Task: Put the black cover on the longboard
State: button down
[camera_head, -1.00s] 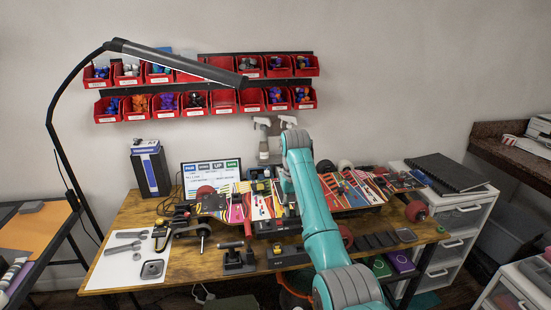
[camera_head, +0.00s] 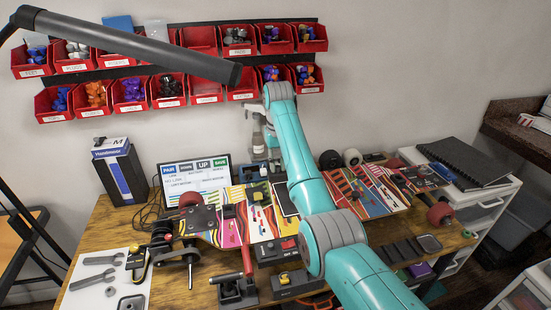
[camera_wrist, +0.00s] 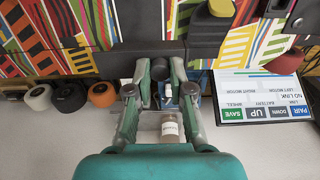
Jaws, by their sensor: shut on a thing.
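The longboard (camera_head: 378,204) lies across the workbench, with a bright striped pattern; it also fills the top of the wrist view (camera_wrist: 75,22). The black cover (camera_head: 285,199) shows as a dark rectangle at the middle of the board, partly behind my arm. In the wrist view a dark panel (camera_wrist: 138,20) at the fingertips appears to be this cover. My gripper (camera_wrist: 161,68) is shut on its near edge, as far as I can tell. Whether the cover touches the board or hangs just above it, I cannot tell. My arm hides most of the gripper in the head view.
A screen reading "NO LINK" (camera_wrist: 262,97) stands behind the board. A spray bottle (camera_head: 258,137) stands behind it too. Loose wheels (camera_wrist: 70,97) lie near the wall. Tools lie on a white mat (camera_head: 80,297). A lamp (camera_head: 125,45) crosses the upper left, before red bins (camera_head: 205,88).

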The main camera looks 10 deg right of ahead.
aim_at(278, 173)
jog(key=shift+f, duration=2.75)
jog(key=shift+s+f, duration=0.1)
jog(key=shift+f, duration=0.45)
jog(key=c, duration=1)
grip_release()
jog(key=shift+c, duration=0.8)
jog(key=shift+r, duration=0.1)
jog(key=shift+r, duration=3.65)
